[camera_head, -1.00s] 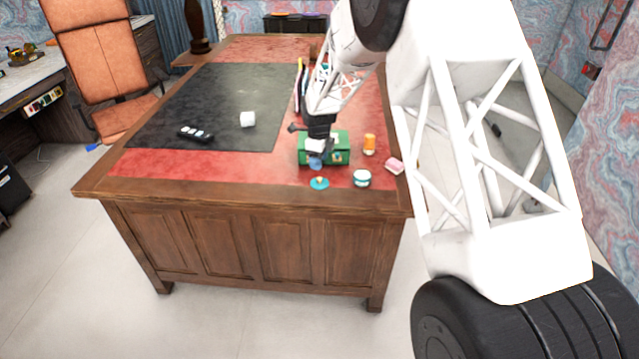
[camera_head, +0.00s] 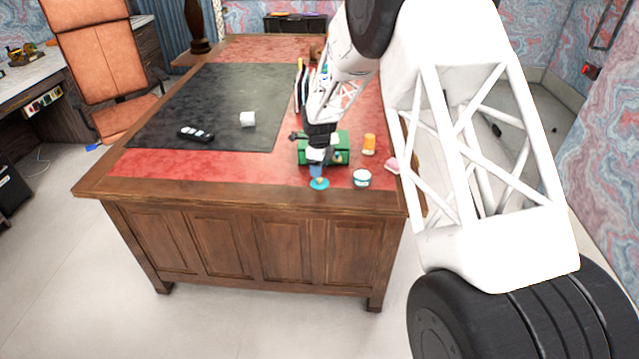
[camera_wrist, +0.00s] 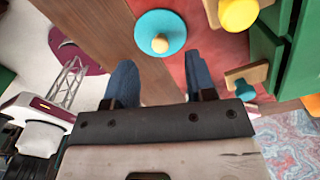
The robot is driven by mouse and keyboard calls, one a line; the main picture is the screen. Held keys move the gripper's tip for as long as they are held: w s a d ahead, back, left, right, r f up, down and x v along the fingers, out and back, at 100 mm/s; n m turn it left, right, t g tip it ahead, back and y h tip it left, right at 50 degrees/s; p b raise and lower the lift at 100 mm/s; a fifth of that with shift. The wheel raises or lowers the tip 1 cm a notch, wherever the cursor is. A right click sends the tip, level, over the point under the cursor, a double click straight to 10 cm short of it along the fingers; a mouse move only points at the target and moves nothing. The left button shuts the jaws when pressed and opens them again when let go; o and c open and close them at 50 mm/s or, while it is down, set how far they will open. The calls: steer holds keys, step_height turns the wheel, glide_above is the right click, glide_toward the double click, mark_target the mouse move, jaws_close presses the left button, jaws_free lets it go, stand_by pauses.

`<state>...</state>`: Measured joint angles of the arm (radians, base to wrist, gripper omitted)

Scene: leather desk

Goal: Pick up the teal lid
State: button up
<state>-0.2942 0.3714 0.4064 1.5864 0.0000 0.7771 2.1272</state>
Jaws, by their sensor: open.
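The teal lid (camera_head: 319,184) lies on the red desk top close to its front edge. In the wrist view the teal lid (camera_wrist: 160,33) is a round disc with a pale wooden knob at its middle. My gripper (camera_head: 317,172) is just above the lid in the head view. In the wrist view my gripper (camera_wrist: 158,75) has its two blue fingers apart, with nothing between them. The lid lies just beyond the fingertips, roughly centred on the gap. I cannot tell the exact height of the fingertips over it.
A green box (camera_head: 342,150) stands right behind my gripper. A white and teal jar (camera_head: 361,179), an orange bottle (camera_head: 369,145) and a pink item (camera_head: 392,164) are to the right. The wooden front edge (camera_head: 240,196) is near the lid.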

steer(key=shift+f, duration=2.35)
jaws_close()
steer(key=shift+r, duration=0.15)
steer(key=shift+r, duration=1.45)
steer(key=shift+s+d+r, duration=0.15)
steer(key=shift+s+r, duration=0.05)
steer(key=shift+r, duration=0.05)
steer(key=s+d+r, duration=0.1)
steer(key=s+d, duration=0.3)
steer(key=s, duration=1.1)
steer(key=shift+d+r, duration=0.2)
